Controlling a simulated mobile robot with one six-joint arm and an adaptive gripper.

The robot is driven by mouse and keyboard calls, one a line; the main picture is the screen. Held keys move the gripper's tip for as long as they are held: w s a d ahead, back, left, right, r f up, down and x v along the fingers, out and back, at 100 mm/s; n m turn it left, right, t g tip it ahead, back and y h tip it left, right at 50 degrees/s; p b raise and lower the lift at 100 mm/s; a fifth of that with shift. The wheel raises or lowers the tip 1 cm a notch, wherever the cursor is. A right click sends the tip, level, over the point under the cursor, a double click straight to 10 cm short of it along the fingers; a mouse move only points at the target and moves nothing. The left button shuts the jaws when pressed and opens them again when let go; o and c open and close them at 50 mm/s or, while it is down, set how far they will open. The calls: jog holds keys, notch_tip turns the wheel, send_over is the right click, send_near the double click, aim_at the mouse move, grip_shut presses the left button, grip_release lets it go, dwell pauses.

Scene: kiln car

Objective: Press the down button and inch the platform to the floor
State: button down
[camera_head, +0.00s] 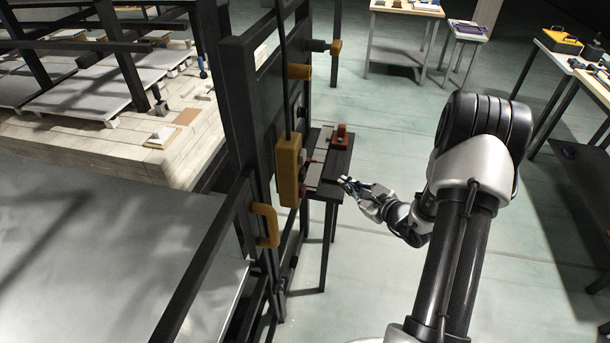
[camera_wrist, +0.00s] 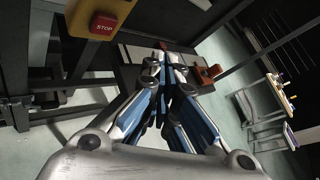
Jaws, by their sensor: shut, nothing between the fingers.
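A yellow control box (camera_head: 288,170) hangs on the dark frame in the head view. Its lower end shows at the top left of the wrist view (camera_wrist: 88,12), with a red STOP button (camera_wrist: 103,25). I cannot make out a down button in either view. My gripper (camera_head: 346,182) is shut and empty, to the right of the box and apart from it, near the edge of a small dark stand. In the wrist view its fingers (camera_wrist: 165,72) point toward that stand. A large grey platform surface (camera_head: 110,250) lies at the lower left; its height above the floor cannot be told.
The small dark stand (camera_head: 335,168) carries an orange-red block (camera_head: 341,137). Yellow handles (camera_head: 265,225) stick out from the dark frame (camera_head: 240,110). A pale brick deck (camera_head: 95,140) with slabs lies behind the frame. Worktables stand at the back right; the floor between is clear.

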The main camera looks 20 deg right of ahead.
aim_at(303, 175)
jog(key=w+a, duration=0.4)
jog(key=a, duration=0.3)
jog(key=shift+w, duration=0.3)
dwell(1.2)
jog(key=shift+w+a+b, duration=0.25)
jog(key=shift+a+b, duration=0.05)
